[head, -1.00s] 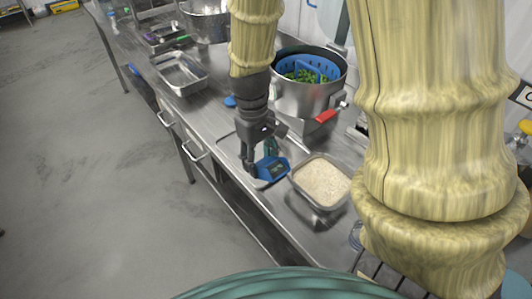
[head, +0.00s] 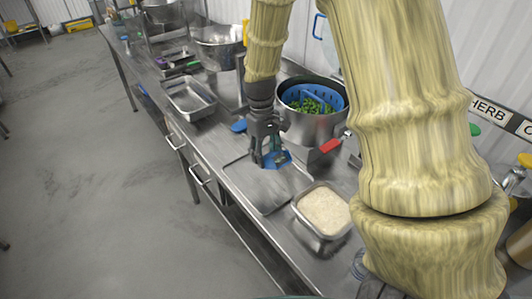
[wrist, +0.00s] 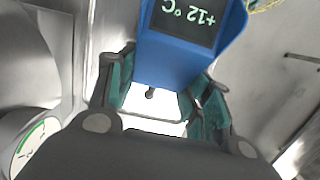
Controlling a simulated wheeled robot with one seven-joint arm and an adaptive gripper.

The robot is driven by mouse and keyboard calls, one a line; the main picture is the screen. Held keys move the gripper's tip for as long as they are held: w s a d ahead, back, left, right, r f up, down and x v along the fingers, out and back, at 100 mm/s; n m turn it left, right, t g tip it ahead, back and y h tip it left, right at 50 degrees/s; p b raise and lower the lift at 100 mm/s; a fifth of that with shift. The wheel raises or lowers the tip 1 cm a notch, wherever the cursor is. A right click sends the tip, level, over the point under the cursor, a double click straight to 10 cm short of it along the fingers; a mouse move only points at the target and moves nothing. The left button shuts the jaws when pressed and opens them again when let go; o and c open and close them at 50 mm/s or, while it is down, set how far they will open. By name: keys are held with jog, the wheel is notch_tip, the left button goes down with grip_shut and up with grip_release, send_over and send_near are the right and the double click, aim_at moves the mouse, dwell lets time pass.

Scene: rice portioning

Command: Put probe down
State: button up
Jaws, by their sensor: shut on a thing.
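The probe (head: 281,157) is a blue device with a dark display. In the wrist view the probe (wrist: 178,58) reads +12°C, upside down. My gripper (head: 265,161) is shut on it. The wrist view shows the teal-padded fingers of my gripper (wrist: 160,95) on both sides of its blue body. In the head view the probe is over the far end of a flat metal tray (head: 262,204), near the pot. I cannot tell whether it touches the tray. The fingers partly hide it.
A metal pan of rice (head: 301,211) stands right of the tray. An empty metal pan (head: 188,108) is farther left. The wrist view shows a round dial (wrist: 33,146).

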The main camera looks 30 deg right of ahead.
jog(key=shift+w+d+f+p, duration=0.15)
jog(key=shift+w+f+p, duration=0.2)
jog(key=shift+f, duration=0.3)
jog(key=shift+w+d+f+p, duration=0.2)
jog(key=shift+w+f+p, duration=0.15)
jog(key=shift+f, duration=0.25)
jog(key=shift+w+d+f+p, duration=0.15)
jog(key=shift+w+f+p, duration=0.2)
jog(key=shift+f, duration=0.3)
jog(key=shift+f, duration=0.1)
jog(key=o, duration=1.2)
